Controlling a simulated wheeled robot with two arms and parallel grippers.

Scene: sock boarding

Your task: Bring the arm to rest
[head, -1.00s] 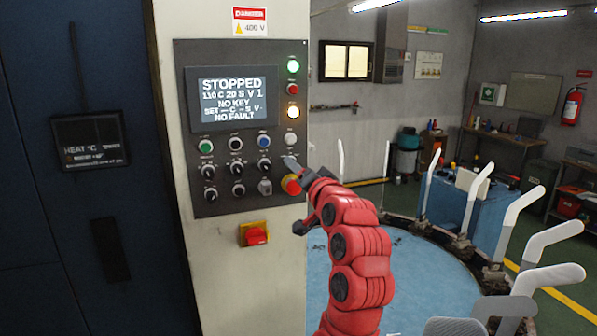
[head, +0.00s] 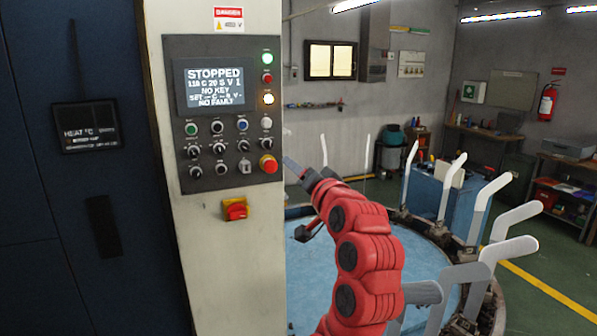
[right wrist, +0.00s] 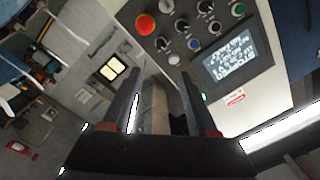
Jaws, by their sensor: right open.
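My right arm (head: 360,245) is red and rises from the bottom of the head view. Its gripper (head: 294,168) is just right of the control panel's edge in the picture, apart from the red mushroom button. In the right wrist view the two dark fingers of the gripper (right wrist: 160,95) stand apart with nothing between them. The control panel (head: 210,165) is on a pale cabinet; its screen (head: 215,85) reads STOPPED, NO KEY and NO FAULT. The panel also shows in the right wrist view (right wrist: 190,45). My left gripper is not in view.
A red and yellow switch (head: 235,209) is on the cabinet below the panel. A round blue table (head: 310,265) with upright white and grey boards (head: 518,215) around its rim stands right of the cabinet, behind and beside my arm. Dark blue doors (head: 60,220) are at left.

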